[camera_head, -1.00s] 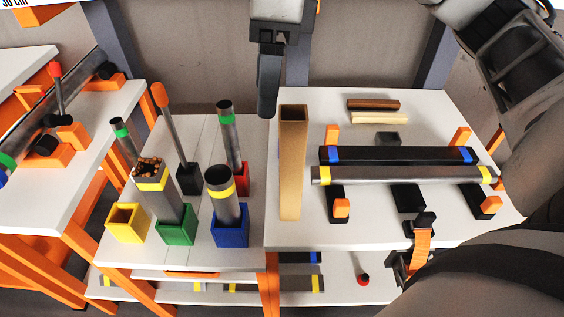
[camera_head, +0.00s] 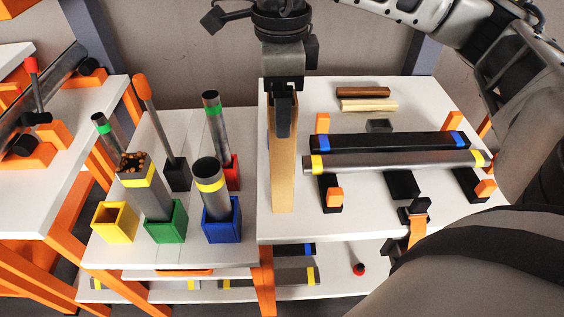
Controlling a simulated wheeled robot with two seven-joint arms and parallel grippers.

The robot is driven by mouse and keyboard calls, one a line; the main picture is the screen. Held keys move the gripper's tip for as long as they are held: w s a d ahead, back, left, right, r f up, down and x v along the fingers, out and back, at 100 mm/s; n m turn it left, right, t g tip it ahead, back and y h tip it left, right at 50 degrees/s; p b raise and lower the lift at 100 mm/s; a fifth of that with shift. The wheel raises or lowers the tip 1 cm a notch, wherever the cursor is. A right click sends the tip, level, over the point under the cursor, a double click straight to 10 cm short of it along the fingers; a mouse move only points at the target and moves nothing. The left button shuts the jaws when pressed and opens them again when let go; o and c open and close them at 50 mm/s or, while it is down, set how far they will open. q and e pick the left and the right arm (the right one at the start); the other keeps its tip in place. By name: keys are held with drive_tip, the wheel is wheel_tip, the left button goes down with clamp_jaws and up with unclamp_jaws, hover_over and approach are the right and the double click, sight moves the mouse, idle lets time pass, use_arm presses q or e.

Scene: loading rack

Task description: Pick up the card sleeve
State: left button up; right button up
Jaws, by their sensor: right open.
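The card sleeve (camera_head: 283,175), a tall tan square tube, stands upright on the white table top (camera_head: 400,222), near its left edge. My right gripper (camera_head: 284,108) is right at the top of the sleeve, pointing down. One dark finger shows in front of the sleeve's upper front face. The other finger and the sleeve's open top are hidden behind the gripper. The jaws are open, and I cannot tell whether they touch the sleeve. My left gripper is not in view.
A long silver tube (camera_head: 390,162) and a black bar (camera_head: 388,144) lie on holders right of the sleeve. Short brown (camera_head: 362,91) and cream (camera_head: 368,105) bars lie behind. Left are yellow (camera_head: 115,222), green (camera_head: 166,222) and blue (camera_head: 221,222) cups, two holding tubes.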

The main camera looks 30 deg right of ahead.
wheel_tip(320, 180, down, 4)
drive_tip(key=shift+f, duration=0.2)
drive_tip(key=c, duration=1.3)
drive_tip(key=shift+r, duration=0.15)
drive_tip(key=s+a+r, duration=0.3)
drive_tip(key=r, duration=0.1)
drive_tip(key=s+a+r, duration=0.3)
drive_tip(key=a+r, duration=0.1)
drive_tip(key=s+a+r, duration=0.3)
drive_tip(key=r, duration=0.1)
drive_tip(key=shift+s+a+r+b, duration=0.2)
drive_tip(key=shift+s+r+b, duration=0.05)
drive_tip(key=shift+r+b, duration=0.15)
